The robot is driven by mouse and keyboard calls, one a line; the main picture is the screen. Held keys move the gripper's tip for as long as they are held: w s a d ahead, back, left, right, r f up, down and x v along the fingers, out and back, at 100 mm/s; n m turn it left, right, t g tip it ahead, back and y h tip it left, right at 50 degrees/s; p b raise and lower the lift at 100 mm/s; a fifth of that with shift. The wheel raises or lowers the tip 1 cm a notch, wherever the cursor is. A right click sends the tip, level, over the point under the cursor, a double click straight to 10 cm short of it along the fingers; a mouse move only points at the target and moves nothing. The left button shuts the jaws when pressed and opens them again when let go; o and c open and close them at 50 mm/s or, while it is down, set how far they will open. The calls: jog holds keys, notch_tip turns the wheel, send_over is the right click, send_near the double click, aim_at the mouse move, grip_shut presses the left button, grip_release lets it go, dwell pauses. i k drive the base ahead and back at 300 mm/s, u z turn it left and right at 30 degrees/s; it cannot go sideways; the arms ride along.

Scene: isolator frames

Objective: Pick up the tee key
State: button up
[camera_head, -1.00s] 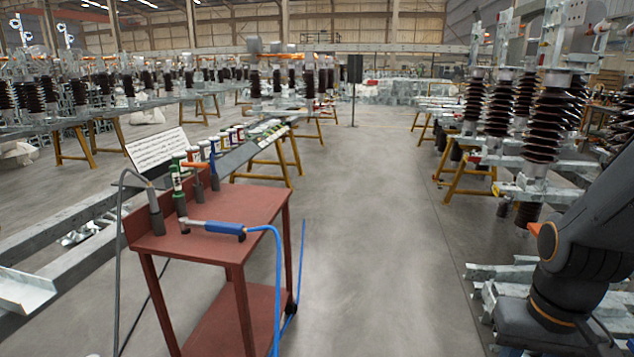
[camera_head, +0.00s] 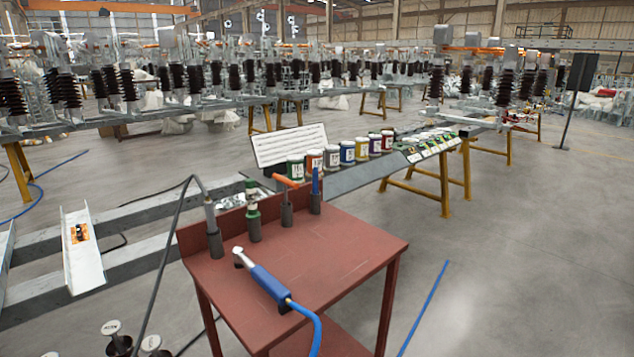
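A tool with an orange crossbar handle, which looks like the tee key (camera_head: 285,181), stands upright in a dark cylindrical holder (camera_head: 287,214) on the back part of the red cart (camera_head: 345,240). Its lower end is hidden in the holder. A blue upright tool (camera_head: 315,182) stands in a holder just to its right, and a green and white tool (camera_head: 252,200) stands in one to its left. My gripper is not in view.
A blue-handled tool (camera_head: 268,283) with a blue hose lies across the cart's front. A grey cable rises from the left holder (camera_head: 213,232). Behind are a white board (camera_head: 290,145) and several paint cans (camera_head: 331,156). Floor to the right is mostly clear, with a blue line.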

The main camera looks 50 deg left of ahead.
aim_at(287, 181)
jog(key=u, duration=0.3)
jog(key=i, duration=1.3)
jog(key=u, duration=1.65)
jog(key=i, duration=0.85)
jog(key=u, duration=1.1)
jog(key=i, duration=0.25)
jog(key=u, duration=0.1)
